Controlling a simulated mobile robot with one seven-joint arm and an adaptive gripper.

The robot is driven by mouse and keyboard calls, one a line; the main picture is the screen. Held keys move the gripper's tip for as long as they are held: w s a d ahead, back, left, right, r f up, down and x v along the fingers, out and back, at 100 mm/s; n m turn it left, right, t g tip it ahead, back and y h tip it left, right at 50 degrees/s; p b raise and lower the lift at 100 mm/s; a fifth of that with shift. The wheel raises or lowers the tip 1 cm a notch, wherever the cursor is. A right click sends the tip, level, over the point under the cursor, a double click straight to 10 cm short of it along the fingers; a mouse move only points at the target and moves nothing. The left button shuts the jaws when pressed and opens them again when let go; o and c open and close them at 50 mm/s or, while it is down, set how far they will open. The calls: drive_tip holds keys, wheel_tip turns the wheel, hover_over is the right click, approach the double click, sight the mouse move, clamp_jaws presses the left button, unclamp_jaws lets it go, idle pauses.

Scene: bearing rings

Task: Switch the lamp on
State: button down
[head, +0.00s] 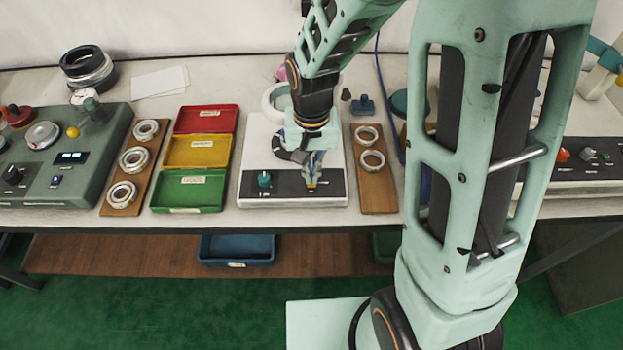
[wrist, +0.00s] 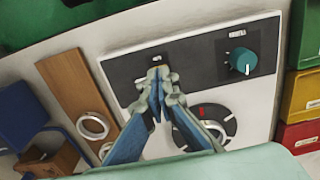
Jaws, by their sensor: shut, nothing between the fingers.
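A white box (head: 257,140) stands on the bench with a black control panel (head: 325,193) along its front. A teal knob (head: 264,179) sits on the left of that panel; in the wrist view the knob (wrist: 243,61) is at the right. My gripper (head: 312,184) points down at the panel's right part. In the wrist view its fingertips (wrist: 162,74) are together and empty, at a small light-coloured switch (wrist: 156,59). The fingertips partly cover the switch; I cannot tell whether they touch it or which way it is set. I cannot make out a lit lamp on the box.
Red, yellow and green trays (head: 188,209) lie left of the box. A wooden board (head: 378,199) with two metal rings stands close on its right. A green console (head: 79,171) and another ring board (head: 119,210) are further left. My arm hides part of the bench.

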drive_tip(key=shift+f, duration=0.35)
drive_tip(key=shift+r, duration=0.1)
wheel_tip(320, 180, up, 7)
drive_tip(key=p, duration=0.5)
idle(0.3)
idle(0.4)
